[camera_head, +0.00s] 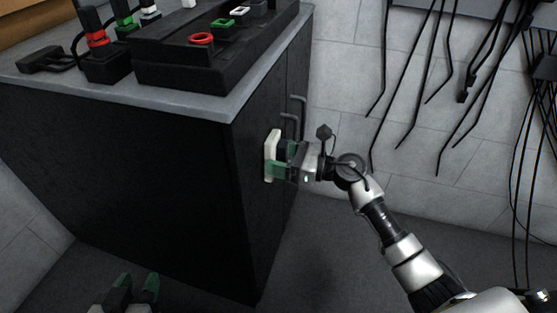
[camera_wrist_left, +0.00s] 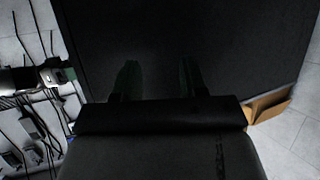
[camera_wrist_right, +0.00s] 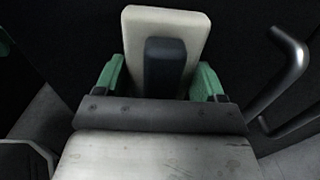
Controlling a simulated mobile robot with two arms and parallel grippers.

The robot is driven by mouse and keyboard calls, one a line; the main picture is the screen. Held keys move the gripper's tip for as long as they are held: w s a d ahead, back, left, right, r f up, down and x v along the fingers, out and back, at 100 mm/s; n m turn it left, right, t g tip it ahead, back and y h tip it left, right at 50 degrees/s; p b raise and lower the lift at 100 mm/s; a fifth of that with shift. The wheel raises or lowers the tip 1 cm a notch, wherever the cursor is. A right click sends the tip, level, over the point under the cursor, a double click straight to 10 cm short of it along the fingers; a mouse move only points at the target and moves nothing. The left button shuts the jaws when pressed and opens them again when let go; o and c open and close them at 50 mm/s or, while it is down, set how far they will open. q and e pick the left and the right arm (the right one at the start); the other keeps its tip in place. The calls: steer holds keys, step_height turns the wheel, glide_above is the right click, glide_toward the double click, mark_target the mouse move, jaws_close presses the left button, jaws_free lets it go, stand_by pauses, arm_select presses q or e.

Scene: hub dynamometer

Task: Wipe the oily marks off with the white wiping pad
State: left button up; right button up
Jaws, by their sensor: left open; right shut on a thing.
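The white wiping pad (camera_head: 272,148) is upright, with its face toward the dark cabinet's (camera_head: 120,170) door side, touching or very close to it. My right gripper (camera_head: 279,163) is shut on the pad's dark grip block. In the right wrist view the pad (camera_wrist_right: 165,20) stands beyond the grip block (camera_wrist_right: 165,68), which sits between the green fingers. My left gripper (camera_head: 134,288) is open and empty, low in front of the cabinet. Its two fingers (camera_wrist_left: 158,80) show apart in the left wrist view. I cannot make out any oily marks; the surface behind the pad is hidden.
Bar handles (camera_head: 297,108) stick out from the cabinet doors just beyond the pad; one (camera_wrist_right: 285,85) is close right of my right gripper. A black case (camera_head: 190,65) and plugs stand on the grey top. Black cables (camera_head: 470,80) hang on the wall. The floor right of the cabinet is clear.

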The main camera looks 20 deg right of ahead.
steer(key=shift+w+d+f+b, duration=0.1)
steer(key=shift+w+d+b, duration=0.35)
steer(key=shift+w+b, duration=0.2)
steer(key=shift+w+d+b, duration=0.3)
steer(key=shift+w, duration=0.15)
arm_select(q)
step_height(320, 180, up, 7)
steer(key=w+d+t+h, duration=0.1)
steer(key=w+t+h, duration=0.1)
steer(key=t, duration=0.4)
steer(key=shift+d+r, duration=0.15)
steer(key=shift+d, duration=0.25)
arm_select(e)
steer(key=shift+w+d, duration=0.2)
steer(key=shift+w, duration=0.05)
arm_select(q)
steer(key=shift+s+d+r+t+h+b, duration=0.1)
steer(key=shift+s+r+t+h+b, duration=0.2)
steer(key=shift+r+t, duration=0.4)
steer(key=shift+s+r+t+h+b, duration=0.2)
steer(key=shift+r+t+b, duration=0.1)
steer(key=shift+r+t, duration=0.35)
steer(key=shift+s+d+r+t+h+b, duration=0.1)
steer(key=shift+s+r+t+h+b, duration=0.15)
steer(key=shift+r+t, duration=0.45)
arm_select(e)
steer(key=v, duration=0.6)
arm_select(q)
steer(key=shift+f, duration=0.1)
